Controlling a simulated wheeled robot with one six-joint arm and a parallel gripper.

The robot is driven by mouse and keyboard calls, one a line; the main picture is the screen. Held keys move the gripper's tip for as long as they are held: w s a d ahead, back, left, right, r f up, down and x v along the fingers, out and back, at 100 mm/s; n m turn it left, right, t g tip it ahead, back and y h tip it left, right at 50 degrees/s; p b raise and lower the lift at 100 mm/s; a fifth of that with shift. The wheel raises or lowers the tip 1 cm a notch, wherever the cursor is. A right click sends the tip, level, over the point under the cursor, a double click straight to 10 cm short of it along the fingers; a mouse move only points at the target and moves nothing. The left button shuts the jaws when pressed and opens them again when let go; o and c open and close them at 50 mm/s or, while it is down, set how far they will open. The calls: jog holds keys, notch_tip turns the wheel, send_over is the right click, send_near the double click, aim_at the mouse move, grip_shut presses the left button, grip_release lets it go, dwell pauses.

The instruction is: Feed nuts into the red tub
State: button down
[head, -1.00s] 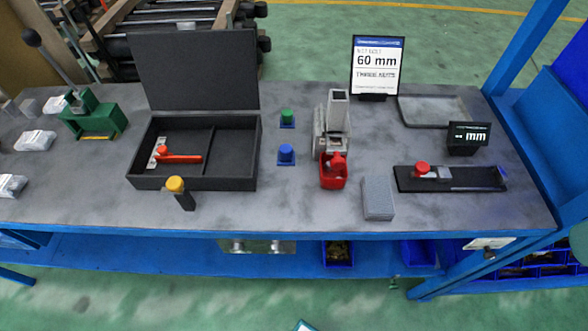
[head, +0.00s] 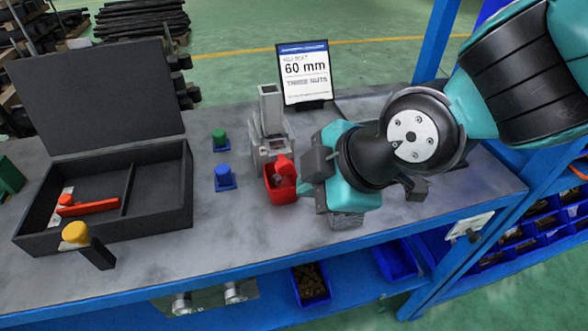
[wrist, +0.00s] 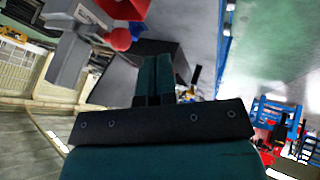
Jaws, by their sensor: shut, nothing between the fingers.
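The red tub (head: 281,192) stands at the foot of a grey feeder (head: 270,112) with an upright square chute. A red part (head: 285,166) shows at the feeder's front above the tub. I cannot make out any nuts in the tub. My gripper (head: 305,188) is shut and empty, just right of the tub; whether it touches cannot be told. In the wrist view the closed teal fingers (wrist: 158,75) point towards a dark box. A red ball knob (wrist: 120,39) and the grey chute (wrist: 70,55) show to their upper left.
A sign (head: 305,70) reading 60 mm and three nuts stands behind. Green (head: 220,138) and blue (head: 223,175) buttons sit left of the feeder. A black open case (head: 110,190) and a yellow-capped post (head: 85,243) are further left. My arm covers the bench's right side.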

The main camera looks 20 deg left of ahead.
aim_at(282, 153)
jog(key=w+a+f+p, duration=0.1)
jog(key=w+a+f, duration=0.1)
jog(key=w+a, duration=0.2)
jog(key=shift+f, duration=0.3)
jog(key=w+a, duration=0.1)
jog(key=w, duration=0.1)
jog(key=w+a, duration=0.1)
jog(key=w, duration=0.1)
jog(key=shift+a, duration=0.1)
jog(key=shift+w+a+r, duration=0.1)
jog(key=shift+w, duration=0.1)
